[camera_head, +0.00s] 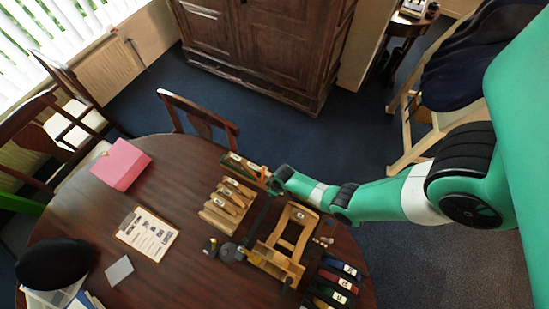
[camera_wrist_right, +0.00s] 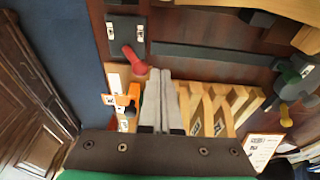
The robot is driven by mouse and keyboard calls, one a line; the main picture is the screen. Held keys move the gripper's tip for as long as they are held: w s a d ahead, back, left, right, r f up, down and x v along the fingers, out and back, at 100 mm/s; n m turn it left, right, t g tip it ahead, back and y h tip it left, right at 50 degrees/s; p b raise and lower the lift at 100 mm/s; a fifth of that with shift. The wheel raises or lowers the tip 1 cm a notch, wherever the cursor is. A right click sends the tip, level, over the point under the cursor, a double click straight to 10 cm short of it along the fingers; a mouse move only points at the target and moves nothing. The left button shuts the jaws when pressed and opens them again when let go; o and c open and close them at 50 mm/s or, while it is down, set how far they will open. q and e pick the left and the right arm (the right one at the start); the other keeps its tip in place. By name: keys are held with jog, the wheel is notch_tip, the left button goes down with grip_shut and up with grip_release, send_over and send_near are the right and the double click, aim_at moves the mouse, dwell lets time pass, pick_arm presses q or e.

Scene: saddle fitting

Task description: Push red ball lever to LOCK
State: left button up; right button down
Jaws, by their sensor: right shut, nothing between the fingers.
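The red ball lever (camera_wrist_right: 134,60) shows in the right wrist view, a red handle reaching down and right from a dark plate (camera_wrist_right: 126,28). White labels sit on the plate, one by its left edge and one near its right edge; their words are too small to read. My right gripper (camera_wrist_right: 161,73) is shut and empty, its grey fingertips just right of and below the red end. I cannot tell whether they touch. In the head view my right gripper (camera_head: 272,182) is at the table's far edge, and the lever is too small to make out. My left gripper is out of view.
Wooden pieces (camera_head: 228,205) stand in a row near my right gripper. A wooden frame (camera_head: 285,243) lies to the right of them. A clipboard (camera_head: 147,233) and a pink box (camera_head: 121,164) lie on the left of the table (camera_head: 185,165). A chair (camera_head: 200,118) stands behind.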

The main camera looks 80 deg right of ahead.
jog(key=shift+f+b, duration=0.75)
jog(key=shift+f, duration=0.15)
jog(key=shift+s+d, duration=0.1)
jog(key=shift+d, duration=0.4)
jog(key=shift+s+d, duration=0.25)
jog(key=shift+d, duration=0.55)
jog(key=shift+s+d, duration=0.2)
jog(key=shift+d, duration=0.6)
jog(key=shift+w+a, duration=0.15)
jog(key=shift+a, duration=0.45)
notch_tip(320, 180, up, 7)
jog(key=p, duration=0.6)
jog(key=shift+r+p, duration=0.1)
jog(key=shift+p, duration=0.2)
